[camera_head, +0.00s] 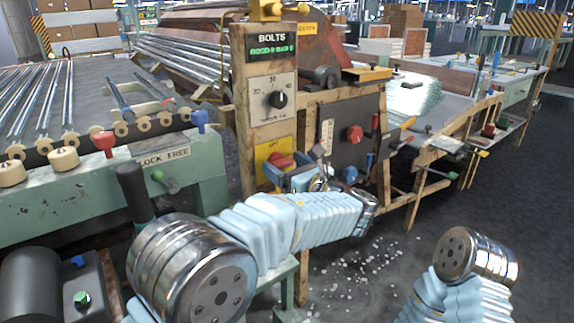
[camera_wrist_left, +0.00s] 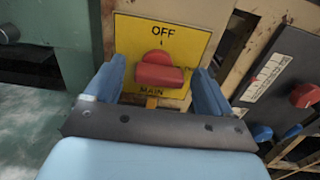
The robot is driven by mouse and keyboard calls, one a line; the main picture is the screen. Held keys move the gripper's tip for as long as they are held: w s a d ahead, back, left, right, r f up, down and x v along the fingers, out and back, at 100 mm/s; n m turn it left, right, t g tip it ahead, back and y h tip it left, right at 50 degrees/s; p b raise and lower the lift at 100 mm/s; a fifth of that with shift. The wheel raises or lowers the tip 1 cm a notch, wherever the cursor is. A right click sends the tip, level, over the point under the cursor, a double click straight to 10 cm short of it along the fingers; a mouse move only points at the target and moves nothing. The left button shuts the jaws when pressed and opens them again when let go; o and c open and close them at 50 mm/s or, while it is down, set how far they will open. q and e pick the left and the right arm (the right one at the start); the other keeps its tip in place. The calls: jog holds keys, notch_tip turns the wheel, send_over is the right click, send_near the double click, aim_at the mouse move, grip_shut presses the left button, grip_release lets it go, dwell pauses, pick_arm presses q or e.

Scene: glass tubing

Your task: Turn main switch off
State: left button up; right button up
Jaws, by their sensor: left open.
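The main switch is a red knob (camera_wrist_left: 158,76) on a yellow plate (camera_wrist_left: 195,40) marked OFF at the top and MAIN at the bottom. Its bar lies about level in the left wrist view. In the head view the red knob (camera_head: 280,160) sits low on the post, partly hidden by my gripper. My left gripper (camera_wrist_left: 157,78) is open, its two blue fingers to the left and right of the knob, with a gap visible on each side. In the head view this gripper (camera_head: 305,178) is in front of the plate. My right gripper is out of view; only part of that arm shows.
Above the plate are a black dial (camera_head: 277,99) and a BOLTS display (camera_head: 271,47). To the right, a dark panel carries another red knob (camera_head: 354,133). A green roller table (camera_head: 180,160) stands at the left. White bits litter the floor.

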pick_arm(q)
jog(key=c, duration=1.1)
jog(key=shift+o, duration=0.2)
